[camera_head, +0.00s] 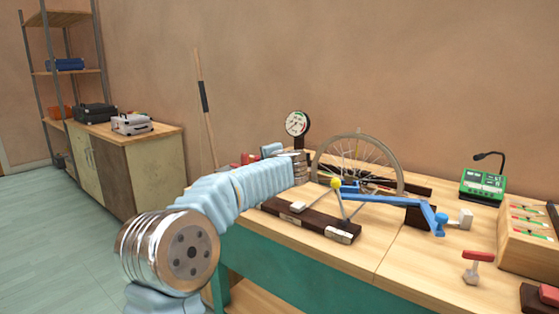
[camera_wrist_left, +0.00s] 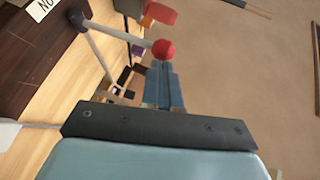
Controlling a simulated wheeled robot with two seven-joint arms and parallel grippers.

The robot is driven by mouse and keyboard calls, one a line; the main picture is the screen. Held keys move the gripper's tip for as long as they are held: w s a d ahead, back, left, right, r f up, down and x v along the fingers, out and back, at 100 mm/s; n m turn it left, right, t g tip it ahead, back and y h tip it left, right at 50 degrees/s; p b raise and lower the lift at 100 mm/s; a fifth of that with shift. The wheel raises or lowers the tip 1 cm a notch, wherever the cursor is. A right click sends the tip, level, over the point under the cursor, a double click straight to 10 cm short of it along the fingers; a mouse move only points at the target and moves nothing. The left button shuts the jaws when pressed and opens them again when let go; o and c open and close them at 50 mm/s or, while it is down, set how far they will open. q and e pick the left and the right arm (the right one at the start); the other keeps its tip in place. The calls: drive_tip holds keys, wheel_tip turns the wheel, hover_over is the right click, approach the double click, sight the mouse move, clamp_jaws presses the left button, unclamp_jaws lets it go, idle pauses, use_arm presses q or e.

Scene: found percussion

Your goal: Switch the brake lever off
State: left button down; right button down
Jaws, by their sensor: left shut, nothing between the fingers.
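A lever with a red ball knob (camera_wrist_left: 163,49) and a pale rod rises from a dark board (camera_wrist_left: 35,55) in the left wrist view. A white label (camera_wrist_left: 42,8) on that board is cut off. My left gripper (camera_wrist_left: 163,68) is shut and empty, its blue fingers close to the red knob; I cannot tell whether they touch. In the head view, a lever with a yellow knob (camera_head: 336,183) stands on a dark board (camera_head: 318,221) with pale label blocks. I cannot tell which lever is the brake lever. My left fingers are not clear there.
A spoked wheel (camera_head: 362,164) and a dial gauge (camera_head: 297,124) stand behind on the wooden workbench (camera_head: 400,262). The bench's front middle is clear.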

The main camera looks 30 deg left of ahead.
sight(258, 157)
use_arm(q)
drive_tip(key=a, duration=0.3)
drive_tip(key=shift+w+r, duration=0.1)
drive_tip(key=shift+r, duration=0.1)
drive_tip(key=shift+a+r, duration=0.1)
drive_tip(key=shift+a, duration=0.2)
drive_tip(key=shift+a, duration=0.1)
